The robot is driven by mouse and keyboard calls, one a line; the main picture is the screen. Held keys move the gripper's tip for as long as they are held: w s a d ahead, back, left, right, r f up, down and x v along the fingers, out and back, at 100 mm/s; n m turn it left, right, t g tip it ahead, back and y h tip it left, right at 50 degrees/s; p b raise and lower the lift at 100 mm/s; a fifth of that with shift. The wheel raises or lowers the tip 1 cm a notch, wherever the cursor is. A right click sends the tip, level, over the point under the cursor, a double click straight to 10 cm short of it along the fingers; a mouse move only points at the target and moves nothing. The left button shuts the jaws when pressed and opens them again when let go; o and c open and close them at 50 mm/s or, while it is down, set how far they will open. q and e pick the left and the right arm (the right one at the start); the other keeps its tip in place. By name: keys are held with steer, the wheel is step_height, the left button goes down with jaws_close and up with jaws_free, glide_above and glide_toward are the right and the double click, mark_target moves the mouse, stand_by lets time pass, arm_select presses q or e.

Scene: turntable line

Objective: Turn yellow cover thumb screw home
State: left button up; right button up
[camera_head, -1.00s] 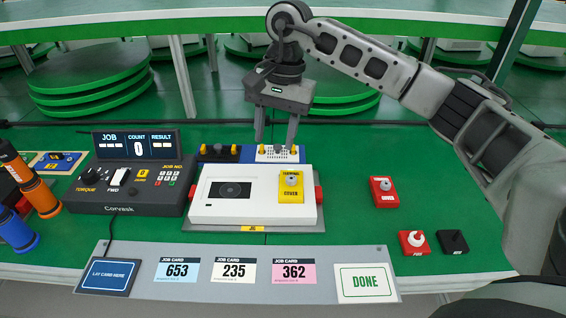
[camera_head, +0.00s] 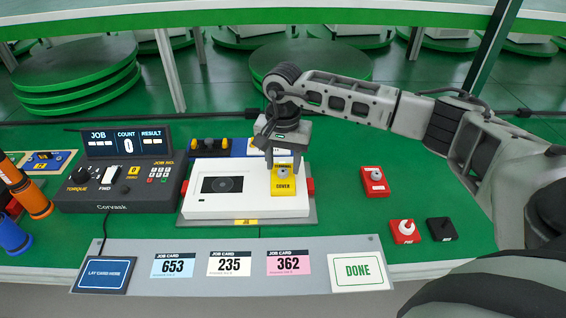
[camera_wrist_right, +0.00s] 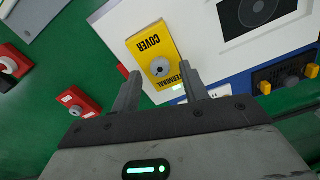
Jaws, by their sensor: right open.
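The yellow cover (camera_head: 283,186) lies on the right part of the white unit (camera_head: 205,204) and reads "TERMINAL COVER" in the right wrist view (camera_wrist_right: 152,47). A round grey thumb screw (camera_wrist_right: 160,69) sits in its middle; in the head view the screw is partly hidden by the fingers. My right gripper (camera_head: 284,163) is above the cover with its fingers pointing down. In the right wrist view its two fingers (camera_wrist_right: 160,76) are apart, one on each side of the line to the screw, with nothing held. My left gripper is not in view.
A control box (camera_head: 118,185) stands left. Job cards and a DONE pad (camera_head: 358,271) line the front. Green table is clear between.

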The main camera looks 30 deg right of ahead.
steer(key=shift+f, duration=0.65)
